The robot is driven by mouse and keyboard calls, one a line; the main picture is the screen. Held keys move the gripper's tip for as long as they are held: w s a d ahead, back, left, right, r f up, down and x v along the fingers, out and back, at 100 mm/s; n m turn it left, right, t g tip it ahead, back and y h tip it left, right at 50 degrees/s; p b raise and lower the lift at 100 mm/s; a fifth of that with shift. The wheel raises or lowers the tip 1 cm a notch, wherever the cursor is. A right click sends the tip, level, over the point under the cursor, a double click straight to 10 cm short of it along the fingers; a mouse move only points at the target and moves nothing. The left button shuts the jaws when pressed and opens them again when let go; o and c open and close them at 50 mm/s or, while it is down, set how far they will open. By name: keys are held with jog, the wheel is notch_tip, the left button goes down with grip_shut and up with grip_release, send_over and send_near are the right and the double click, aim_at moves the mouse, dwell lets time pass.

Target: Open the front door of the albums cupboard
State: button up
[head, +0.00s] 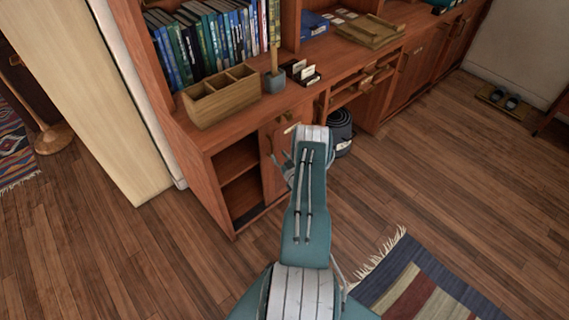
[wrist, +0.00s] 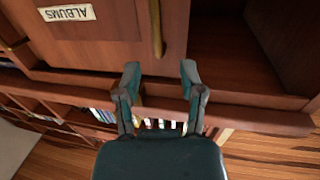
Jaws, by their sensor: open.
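The albums cupboard door (wrist: 95,40) is a reddish-brown wooden panel with an upside-down "ALBUMS" label (wrist: 67,13) in the wrist view. It looks shut. Its upright brass handle (wrist: 156,28) is near the door's edge, beside an open compartment. In the head view the door (head: 272,170) is partly behind my arm, right of the open shelves. My gripper (wrist: 161,78) is open and empty in the wrist view, its fingers pointing toward the handle, with the handle apart from both fingertips.
An open shelf compartment (head: 240,185) adjoins the door. A wooden divided box (head: 222,98), a brush pot (head: 274,82) and books stand above. A dark round bin (head: 340,131) stands right of my arm.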

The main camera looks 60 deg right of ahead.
jog(key=shift+v, duration=2.35)
